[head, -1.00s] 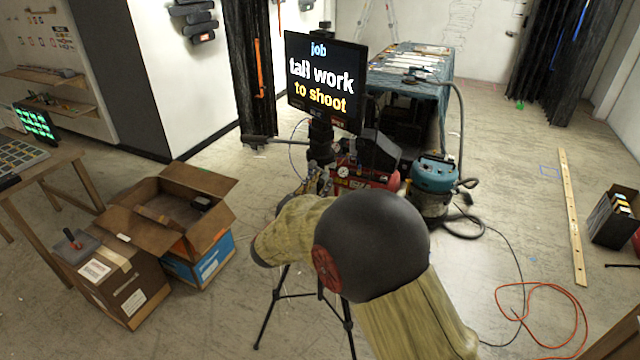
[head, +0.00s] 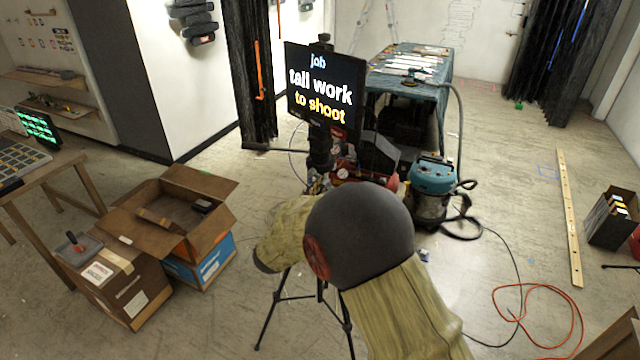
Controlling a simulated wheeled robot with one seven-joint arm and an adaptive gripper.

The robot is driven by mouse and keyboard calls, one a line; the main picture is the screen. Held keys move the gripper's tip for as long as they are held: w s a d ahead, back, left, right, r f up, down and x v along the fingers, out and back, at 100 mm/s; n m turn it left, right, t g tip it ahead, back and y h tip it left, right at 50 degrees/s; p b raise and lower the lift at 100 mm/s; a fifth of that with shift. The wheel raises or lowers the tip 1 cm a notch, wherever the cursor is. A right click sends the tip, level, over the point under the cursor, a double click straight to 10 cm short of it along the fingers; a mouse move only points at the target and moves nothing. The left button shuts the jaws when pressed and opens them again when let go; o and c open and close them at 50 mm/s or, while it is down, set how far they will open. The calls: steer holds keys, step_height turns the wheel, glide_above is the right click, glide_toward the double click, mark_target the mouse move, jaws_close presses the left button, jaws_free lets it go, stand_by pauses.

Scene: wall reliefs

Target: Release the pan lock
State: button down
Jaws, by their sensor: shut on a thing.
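A black tripod (head: 281,297) stands in the middle of the floor and carries a monitor (head: 325,88) that reads "job tall work to shoot". A dark bar (head: 268,149) sticks out to the left below the monitor. The tripod head (head: 320,160) shows only in part under the monitor, and I cannot make out the pan lock. My own arm, with a dark round joint and tan sleeves, covers the area below the head. My gripper is hidden from this view.
An orange cable (head: 535,287) and a long wooden board (head: 568,215) lie on the floor at right.

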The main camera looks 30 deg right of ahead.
steer(key=shift+r+n+p, duration=0.6)
steer(key=shift+n+p, duration=0.1)
steer(key=shift+p, duration=0.25)
steer(key=shift+n+p, duration=0.6)
steer(key=c, duration=1.8)
jaws_free()
steer(key=shift+o, duration=0.2)
steer(key=v, duration=1.2)
